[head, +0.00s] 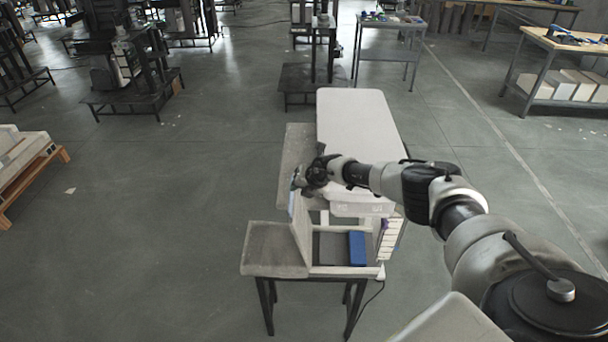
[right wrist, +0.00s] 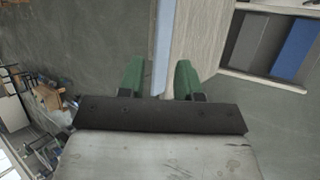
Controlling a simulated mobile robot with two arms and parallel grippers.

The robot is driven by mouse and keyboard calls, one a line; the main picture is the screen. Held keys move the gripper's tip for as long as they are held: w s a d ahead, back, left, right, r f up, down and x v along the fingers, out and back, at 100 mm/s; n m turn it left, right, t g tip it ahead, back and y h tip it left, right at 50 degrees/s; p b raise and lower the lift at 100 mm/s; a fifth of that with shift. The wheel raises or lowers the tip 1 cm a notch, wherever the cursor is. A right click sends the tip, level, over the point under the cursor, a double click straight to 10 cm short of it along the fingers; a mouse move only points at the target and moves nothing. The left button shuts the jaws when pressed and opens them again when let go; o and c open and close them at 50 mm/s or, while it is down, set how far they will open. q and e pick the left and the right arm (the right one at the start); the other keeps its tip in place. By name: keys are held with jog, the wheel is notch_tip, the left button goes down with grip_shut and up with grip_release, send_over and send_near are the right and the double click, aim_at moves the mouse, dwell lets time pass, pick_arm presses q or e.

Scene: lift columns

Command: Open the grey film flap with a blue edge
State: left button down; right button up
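The flap (head: 300,228) is a pale, greyish panel standing steeply at the left side of an open box. Its light blue edge (head: 291,204) faces left and up. In the right wrist view, the blue edge (right wrist: 162,45) runs between my green fingertips, with the pale panel (right wrist: 197,35) to its right. My right gripper (head: 299,179) is at the flap's upper end; in the wrist view its fingers (right wrist: 160,78) are apart, with a gap visible beside the edge. Whether either finger touches the panel is unclear. My left gripper is not in view.
The open box (head: 345,271) has a blue block (head: 357,248) inside. A white, rounded cover (head: 358,120) lies behind it. A grey side shelf (head: 274,250) stands at its left. Floor (head: 150,230) on the left is clear.

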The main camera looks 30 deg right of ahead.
jog(key=shift+v, duration=1)
jog(key=shift+r, duration=0.1)
jog(key=shift+w, duration=0.1)
